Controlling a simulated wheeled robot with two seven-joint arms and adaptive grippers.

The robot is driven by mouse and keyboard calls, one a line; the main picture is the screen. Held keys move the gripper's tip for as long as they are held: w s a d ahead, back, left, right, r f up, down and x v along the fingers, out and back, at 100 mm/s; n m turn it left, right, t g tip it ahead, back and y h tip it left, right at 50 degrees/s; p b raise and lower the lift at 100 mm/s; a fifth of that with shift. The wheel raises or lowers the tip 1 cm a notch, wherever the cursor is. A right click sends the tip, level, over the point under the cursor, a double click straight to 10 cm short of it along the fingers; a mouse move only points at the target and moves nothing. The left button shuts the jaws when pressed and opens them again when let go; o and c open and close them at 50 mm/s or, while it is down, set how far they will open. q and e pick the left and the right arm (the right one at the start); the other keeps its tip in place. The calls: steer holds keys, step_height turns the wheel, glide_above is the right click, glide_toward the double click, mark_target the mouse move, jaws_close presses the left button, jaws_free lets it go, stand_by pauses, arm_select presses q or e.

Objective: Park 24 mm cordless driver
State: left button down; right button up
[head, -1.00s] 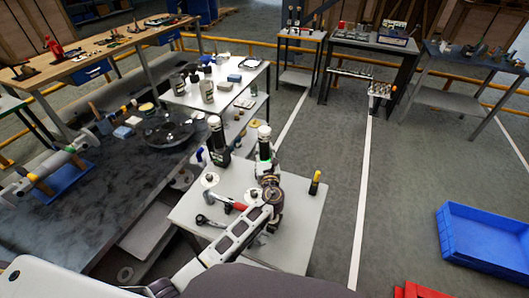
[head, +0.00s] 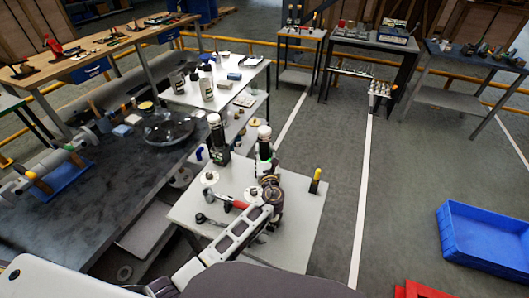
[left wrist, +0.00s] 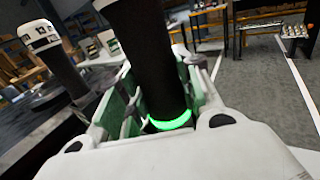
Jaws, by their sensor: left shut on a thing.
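A dark cylindrical driver (head: 264,145) with a white top stands upright at the back of the small white table (head: 300,225). My left gripper (head: 266,165) is shut on it near a glowing green ring. In the left wrist view the driver's black body (left wrist: 155,60) rises between the fingers of my left gripper (left wrist: 155,95). A similar driver (head: 216,135) stands upright to its left, and it also shows in the left wrist view (left wrist: 52,60). I cannot read sizes on either. The held driver's lower end is hidden. My right gripper is out of view.
A red-and-black tool (head: 238,204) lies on the small table, left of my arm. A yellow-topped item (head: 315,181) stands at its right. A dark bench (head: 95,215) lies to the left. A blue crate (head: 485,235) sits on the floor at right, with clear floor between.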

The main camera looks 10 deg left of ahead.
arm_select(q)
steer(key=c, duration=1)
jaws_free()
steer(key=shift+o, duration=0.4)
steer(key=shift+f, duration=0.1)
steer(key=shift+v, duration=3.75)
